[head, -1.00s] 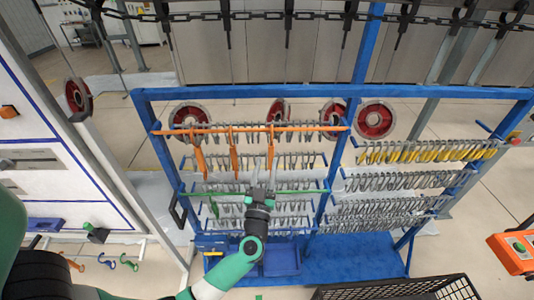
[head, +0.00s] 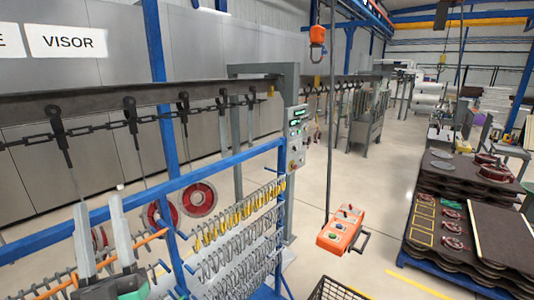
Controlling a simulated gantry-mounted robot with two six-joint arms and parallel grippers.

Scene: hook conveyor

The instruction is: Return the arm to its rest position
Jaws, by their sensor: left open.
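My left gripper (head: 102,214) shows at the lower left of the head view, with its two pale grey fingers pointing up and apart. It is open, and nothing shows between the fingers. It stands in front of the blue hook rack (head: 215,165), near the orange bar (head: 150,240) at the rack's left part. The rest of my left arm is cut off by the bottom edge. My right gripper is not in view.
A chain conveyor (head: 60,133) with hanging hooks runs above the rack. An orange control pendant (head: 342,230) hangs right of the rack. A black crate (head: 335,290) is at the bottom. Loaded pallets (head: 470,225) stand at the right. Open floor lies between.

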